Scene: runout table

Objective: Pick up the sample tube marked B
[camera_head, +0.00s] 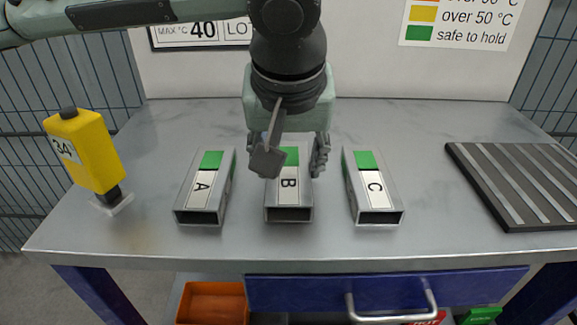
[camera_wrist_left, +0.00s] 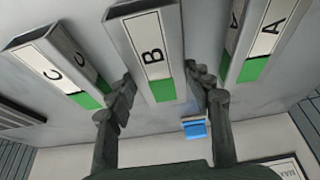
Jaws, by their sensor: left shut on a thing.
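The sample tube marked B (camera_head: 290,195) is a grey square tube with a white label and a green patch, in the middle of the row. Tube A (camera_head: 202,188) is to its left and tube C (camera_head: 373,188) to its right, both with green patches. My left gripper (camera_head: 290,160) comes down from above at the far end of tube B, one finger on each side, shut on it. In the left wrist view tube B (camera_wrist_left: 155,55) lies between the fingers (camera_wrist_left: 165,100). I cannot tell whether tube B is clear of the table. My right gripper is not in view.
The grey table (camera_head: 140,225) has free room in front of the tubes. A yellow device marked 34 (camera_head: 85,150) stands at the left. A dark ribbed rack (camera_head: 520,185) lies at the right. A colour key sign (camera_head: 460,22) is on the back wall.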

